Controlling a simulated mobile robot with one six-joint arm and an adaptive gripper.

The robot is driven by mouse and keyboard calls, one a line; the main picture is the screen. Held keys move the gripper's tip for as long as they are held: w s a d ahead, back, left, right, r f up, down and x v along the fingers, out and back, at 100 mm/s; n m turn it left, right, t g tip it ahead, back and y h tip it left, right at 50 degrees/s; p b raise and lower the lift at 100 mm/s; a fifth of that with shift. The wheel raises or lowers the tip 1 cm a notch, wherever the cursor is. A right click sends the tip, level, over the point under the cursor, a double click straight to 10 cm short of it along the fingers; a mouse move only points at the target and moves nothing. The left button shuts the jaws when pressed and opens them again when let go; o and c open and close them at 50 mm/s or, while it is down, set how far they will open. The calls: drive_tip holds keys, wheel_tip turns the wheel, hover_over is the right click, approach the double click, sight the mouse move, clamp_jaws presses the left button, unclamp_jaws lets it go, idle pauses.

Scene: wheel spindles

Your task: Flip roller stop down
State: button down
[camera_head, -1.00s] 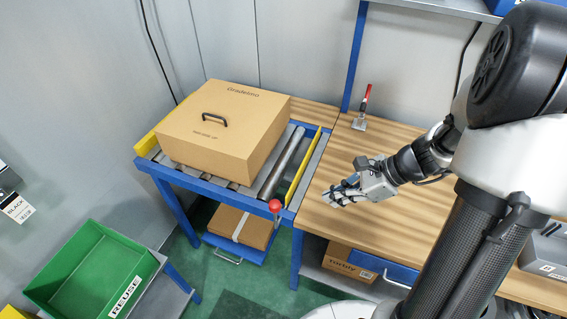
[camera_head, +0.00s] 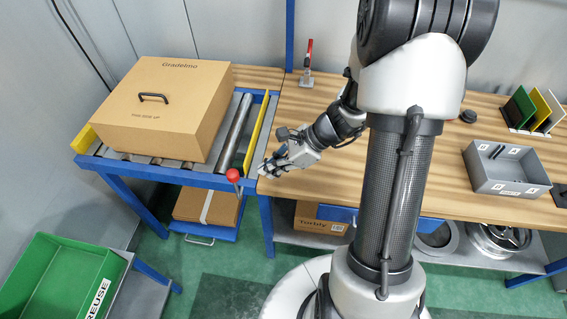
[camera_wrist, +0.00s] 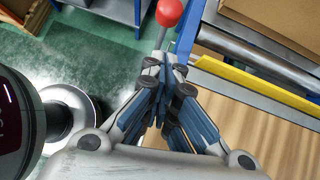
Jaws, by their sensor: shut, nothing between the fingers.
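The roller stop appears to be the upright yellow bar (camera_head: 257,132) at the right end of the roller table, and it also shows in the wrist view (camera_wrist: 262,80). A lever with a red ball knob (camera_head: 233,175) stands at the table's front right corner; the knob shows at the top of the wrist view (camera_wrist: 169,12). My gripper (camera_head: 265,170) is shut and empty, just right of the knob and near the front end of the yellow bar. In the wrist view my fingertips (camera_wrist: 165,62) lie just below the knob, over the lever's lower part. Contact cannot be told.
A large cardboard box (camera_head: 165,110) with a black handle sits on the rollers (camera_head: 233,128). The wooden bench (camera_head: 300,110) beside them is mostly clear, with a red-handled clamp (camera_head: 307,65) at the back. A green bin (camera_head: 60,280) is at lower left.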

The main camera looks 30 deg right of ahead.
drive_tip(key=a, duration=0.1)
drive_tip(key=w+a, duration=0.1)
drive_tip(key=a, duration=0.1)
drive_tip(key=w+a+f+b, duration=0.1)
drive_tip(key=shift+w+a, duration=0.1)
drive_tip(key=shift+a, duration=0.05)
idle(0.4)
drive_tip(key=shift+w+a+r+h+p, duration=0.25)
drive_tip(key=shift+a+h+p, duration=0.1)
drive_tip(key=shift+p, duration=0.75)
